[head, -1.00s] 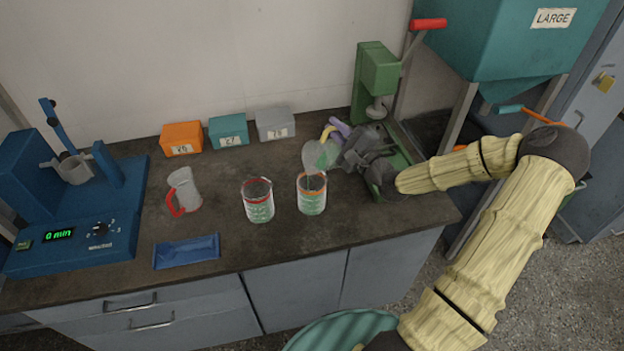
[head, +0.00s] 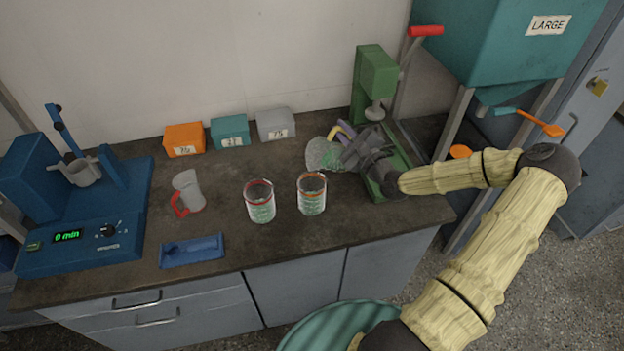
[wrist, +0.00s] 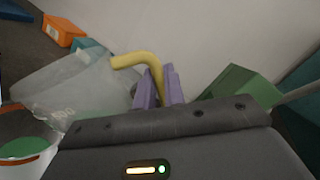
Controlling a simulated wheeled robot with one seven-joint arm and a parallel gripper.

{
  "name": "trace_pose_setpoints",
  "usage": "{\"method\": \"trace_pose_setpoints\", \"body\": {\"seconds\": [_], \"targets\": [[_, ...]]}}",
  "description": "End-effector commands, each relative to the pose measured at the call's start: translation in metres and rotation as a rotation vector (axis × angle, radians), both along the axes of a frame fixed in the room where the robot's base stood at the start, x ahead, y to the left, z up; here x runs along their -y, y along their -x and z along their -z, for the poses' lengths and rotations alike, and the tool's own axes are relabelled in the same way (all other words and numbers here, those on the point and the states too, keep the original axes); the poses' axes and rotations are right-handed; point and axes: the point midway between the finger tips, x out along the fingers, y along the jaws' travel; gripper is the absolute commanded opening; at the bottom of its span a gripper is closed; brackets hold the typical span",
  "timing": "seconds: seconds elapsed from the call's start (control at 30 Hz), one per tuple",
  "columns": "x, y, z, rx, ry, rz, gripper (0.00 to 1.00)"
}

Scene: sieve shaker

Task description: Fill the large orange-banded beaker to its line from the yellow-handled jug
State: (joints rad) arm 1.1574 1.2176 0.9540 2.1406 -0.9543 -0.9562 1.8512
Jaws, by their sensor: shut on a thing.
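My gripper (wrist: 158,88), with purple fingers, is shut on the yellow handle of a clear jug (wrist: 85,88). In the head view the jug (head: 322,155) is behind and a little right of the orange-banded beaker, apart from its rim, with some green inside. The orange-banded beaker (head: 312,198) stands upright on the bench with green material in it. In the wrist view the same beaker (wrist: 22,158) shows at the lower left, a green surface inside below its orange rim. Its exact level against the line is too small to tell.
A red-banded beaker (head: 261,204) with green contents stands just left. A red-handled jug (head: 187,192), a blue tray (head: 191,251) and a blue shaker machine (head: 75,210) are further left. Several small bins (head: 230,131) line the wall. A green press (head: 376,80) stands behind my gripper.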

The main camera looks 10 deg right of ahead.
Motion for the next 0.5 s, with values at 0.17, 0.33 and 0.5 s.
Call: {"method": "trace_pose_setpoints", "body": {"seconds": [0.17,0.33,0.5], "targets": [[0.010,-0.006,-0.001,-0.064,-0.119,0.001,0.00],[0.019,-0.011,0.018,-0.115,-0.209,-0.002,0.00],[0.027,-0.016,0.036,-0.151,-0.270,-0.003,0.00]]}}
